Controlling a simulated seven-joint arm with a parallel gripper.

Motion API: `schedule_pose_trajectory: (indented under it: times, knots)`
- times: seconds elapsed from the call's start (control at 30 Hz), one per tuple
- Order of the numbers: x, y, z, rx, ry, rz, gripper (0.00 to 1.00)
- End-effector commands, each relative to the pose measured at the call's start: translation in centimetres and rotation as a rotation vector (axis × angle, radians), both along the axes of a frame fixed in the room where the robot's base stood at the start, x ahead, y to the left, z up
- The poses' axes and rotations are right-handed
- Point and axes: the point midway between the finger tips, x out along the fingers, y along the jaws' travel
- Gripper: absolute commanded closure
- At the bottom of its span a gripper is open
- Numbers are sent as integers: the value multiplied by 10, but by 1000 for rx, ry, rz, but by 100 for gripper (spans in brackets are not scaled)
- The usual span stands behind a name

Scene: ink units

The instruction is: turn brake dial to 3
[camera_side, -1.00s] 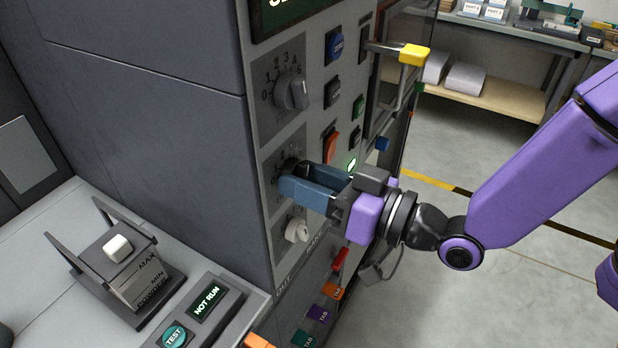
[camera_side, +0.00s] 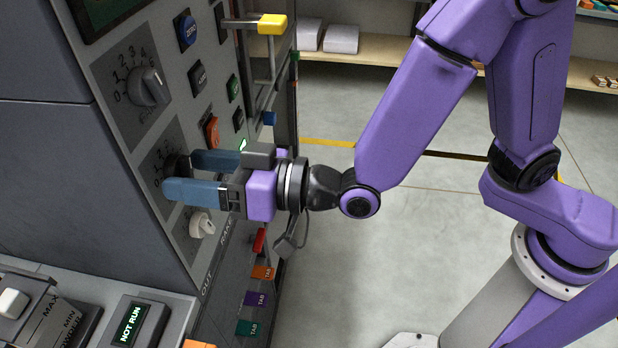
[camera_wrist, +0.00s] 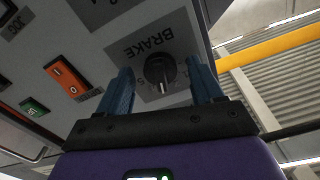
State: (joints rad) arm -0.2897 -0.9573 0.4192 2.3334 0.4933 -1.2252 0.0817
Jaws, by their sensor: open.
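The brake dial (camera_wrist: 160,72) is a round black knob on a dark grey plate, with BRAKE upside down beyond it in the wrist view. A pale mark shows on the knob's lower side; I cannot tell which number it points to. In the side view the dial (camera_side: 179,165) is partly hidden by my fingers. My gripper (camera_side: 181,174) is open, its two blue fingers reaching toward the panel around the dial. In the wrist view one finger stands on each side of the knob, with visible gaps and nothing held.
A larger grey dial (camera_side: 149,86) sits above on the panel, and a small white knob (camera_side: 202,224) sits below. A yellow-tipped lever (camera_side: 272,24) sticks out at the upper right. An orange rocker switch (camera_side: 211,132) is nearby. The floor to the right is open.

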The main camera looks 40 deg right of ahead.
Motion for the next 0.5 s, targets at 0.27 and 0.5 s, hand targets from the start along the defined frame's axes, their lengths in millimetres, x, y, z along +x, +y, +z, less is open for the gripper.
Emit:
schedule_pose_trajectory:
  times: [0.27,0.5]
  knots:
    - [-31,-30,0,-2,2,3,34]
    - [-47,-46,0,0,2,2,34]
